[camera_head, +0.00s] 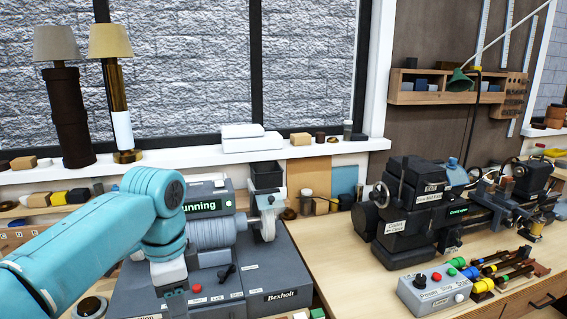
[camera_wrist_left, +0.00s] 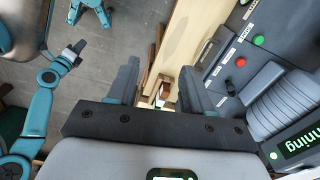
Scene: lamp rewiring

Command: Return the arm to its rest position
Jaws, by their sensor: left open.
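My teal left arm (camera_head: 110,235) comes in from the left in the head view and bends down in front of the grey Bexholt machine (camera_head: 270,268). In the left wrist view, my left gripper (camera_wrist_left: 158,90) has its two dark fingers spread apart with nothing between them. The gripper is above the front side of the machine, near the bench edge, with the machine's panel to the right in the wrist view. The fingertips are hard to make out in the head view.
The Bexholt machine has a lit "running" display (camera_head: 205,206). Two lamps (camera_head: 66,110) (camera_head: 118,95) stand on the windowsill at left. A black lathe (camera_head: 410,205) and a grey control box (camera_head: 435,290) are on the right bench. Bench surface between them is partly clear (camera_head: 335,270).

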